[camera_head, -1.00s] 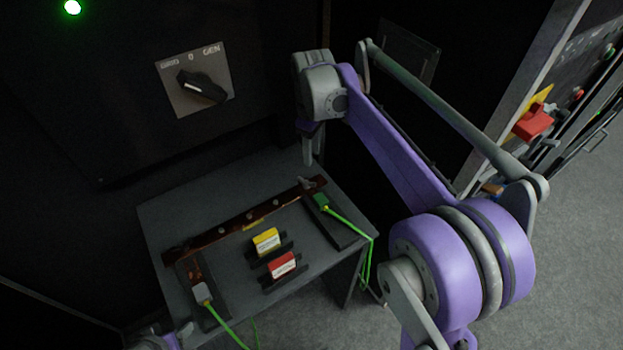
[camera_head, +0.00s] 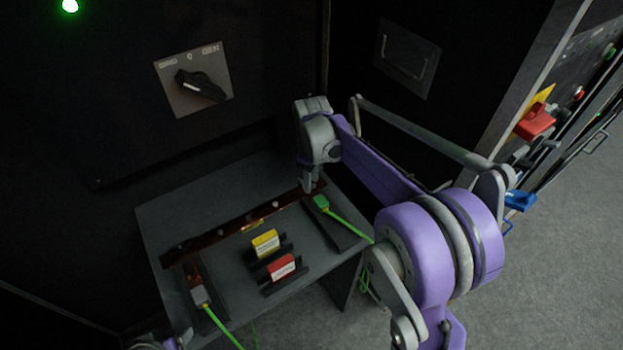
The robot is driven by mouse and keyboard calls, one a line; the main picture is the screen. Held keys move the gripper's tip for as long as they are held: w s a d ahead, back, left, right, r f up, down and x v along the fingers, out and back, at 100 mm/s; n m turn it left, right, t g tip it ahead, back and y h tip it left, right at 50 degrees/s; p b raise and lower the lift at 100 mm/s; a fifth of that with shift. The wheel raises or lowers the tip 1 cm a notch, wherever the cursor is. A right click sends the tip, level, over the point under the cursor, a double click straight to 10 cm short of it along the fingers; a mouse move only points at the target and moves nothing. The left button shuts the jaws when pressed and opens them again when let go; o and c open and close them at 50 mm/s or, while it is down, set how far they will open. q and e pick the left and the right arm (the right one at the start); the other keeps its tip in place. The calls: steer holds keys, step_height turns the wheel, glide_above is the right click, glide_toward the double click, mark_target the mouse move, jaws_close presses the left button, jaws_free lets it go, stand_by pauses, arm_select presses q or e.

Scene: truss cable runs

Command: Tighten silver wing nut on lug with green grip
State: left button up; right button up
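The lug with the green grip (camera_head: 321,203) lies at the right end of a copper bar (camera_head: 228,236) on a dark table, with a green cable running off to the right. My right gripper (camera_head: 312,187) points down at that end of the bar, right by the lug. It hides the wing nut there, and I cannot tell whether its fingers are open or closed. A second lug with a grey grip (camera_head: 199,295) lies at the left end of the bar. Part of my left arm shows at the bottom left edge; its gripper is out of view.
A yellow block (camera_head: 265,241) and a red block (camera_head: 281,267) sit in dark holders at the middle of the table (camera_head: 225,188). A rotary switch (camera_head: 197,85) is on the cabinet behind. Red and blue handles (camera_head: 520,201) are on the panel at right.

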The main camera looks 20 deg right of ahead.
jaws_close()
